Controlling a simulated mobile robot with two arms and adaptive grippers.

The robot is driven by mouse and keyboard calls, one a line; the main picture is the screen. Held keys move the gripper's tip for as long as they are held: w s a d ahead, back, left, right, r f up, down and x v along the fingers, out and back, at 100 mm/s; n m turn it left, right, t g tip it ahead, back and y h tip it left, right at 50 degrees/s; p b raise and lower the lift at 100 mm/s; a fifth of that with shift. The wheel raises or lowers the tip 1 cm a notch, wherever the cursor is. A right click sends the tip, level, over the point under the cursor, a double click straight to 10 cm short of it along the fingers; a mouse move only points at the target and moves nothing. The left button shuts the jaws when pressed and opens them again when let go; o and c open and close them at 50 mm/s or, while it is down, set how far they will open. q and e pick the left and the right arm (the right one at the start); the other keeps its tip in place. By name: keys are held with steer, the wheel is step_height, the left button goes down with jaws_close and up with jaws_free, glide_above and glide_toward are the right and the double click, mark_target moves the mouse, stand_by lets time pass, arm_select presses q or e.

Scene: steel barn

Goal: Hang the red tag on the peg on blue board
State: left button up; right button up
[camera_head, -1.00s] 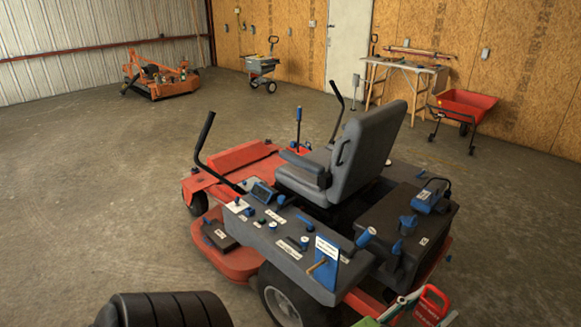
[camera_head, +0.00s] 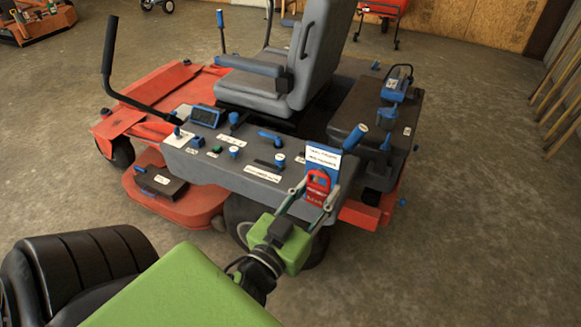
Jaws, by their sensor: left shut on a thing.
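The red tag (camera_head: 317,187) is held upright between the fingertips of my left gripper (camera_head: 315,200). It is in front of the lower part of the blue board (camera_head: 332,166), which stands upright at the near right corner of the mower's grey side console. A white label covers the board's upper part. The peg is hidden, apparently behind the tag and fingers. I cannot tell whether the tag touches the peg or board. My right gripper is not in view.
The red mower (camera_head: 170,203) fills the middle, with its grey seat (camera_head: 320,45) and a black lever (camera_head: 109,60) rising from it. Blue knobs and handles, such as the blue handle (camera_head: 354,137), stand close around the board.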

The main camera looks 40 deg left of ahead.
arm_select(q)
steer(key=s+a+f+y+b, duration=0.1)
steer(key=a+f+b, duration=0.1)
steer(key=f+b, duration=0.4)
steer(key=s+a+f+b, duration=0.2)
steer(key=f+b, duration=0.2)
steer(key=f, duration=0.3)
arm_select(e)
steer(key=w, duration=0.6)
arm_select(q)
steer(key=w+a+f+p, duration=0.1)
steer(key=w+a, duration=0.1)
steer(key=w, duration=0.5)
steer(key=w+a+f+p, duration=0.1)
steer(key=w+a, duration=0.1)
steer(key=w, duration=0.5)
steer(key=shift+w+f+n, duration=0.3)
steer(key=shift+n, duration=0.1)
steer(key=o, duration=1)
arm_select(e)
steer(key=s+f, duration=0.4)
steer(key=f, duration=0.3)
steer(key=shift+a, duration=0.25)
